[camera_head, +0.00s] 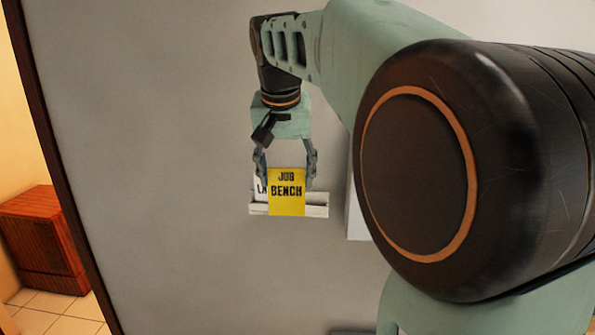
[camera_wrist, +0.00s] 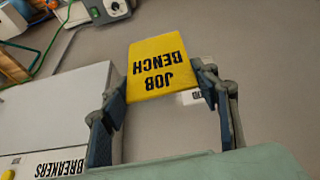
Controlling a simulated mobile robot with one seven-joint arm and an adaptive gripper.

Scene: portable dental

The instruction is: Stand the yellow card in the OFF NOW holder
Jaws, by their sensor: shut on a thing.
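The yellow card (camera_head: 287,197), printed JOB BENCH, is upright in the head view. My gripper (camera_head: 287,174) points down and is shut on its side edges. In the wrist view the card (camera_wrist: 160,67) spans my two fingers (camera_wrist: 160,92), its lettering upside down. A pale wall holder (camera_head: 318,211) is behind the card in the head view, and the card covers its middle. I cannot tell whether they touch. A white card (camera_head: 260,187) with partly hidden lettering stands in the holder.
A white box (camera_wrist: 60,105) labelled BREAKERS is left in the wrist view, close to my left finger. A wooden cabinet (camera_head: 42,240) stands far left in the head view.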

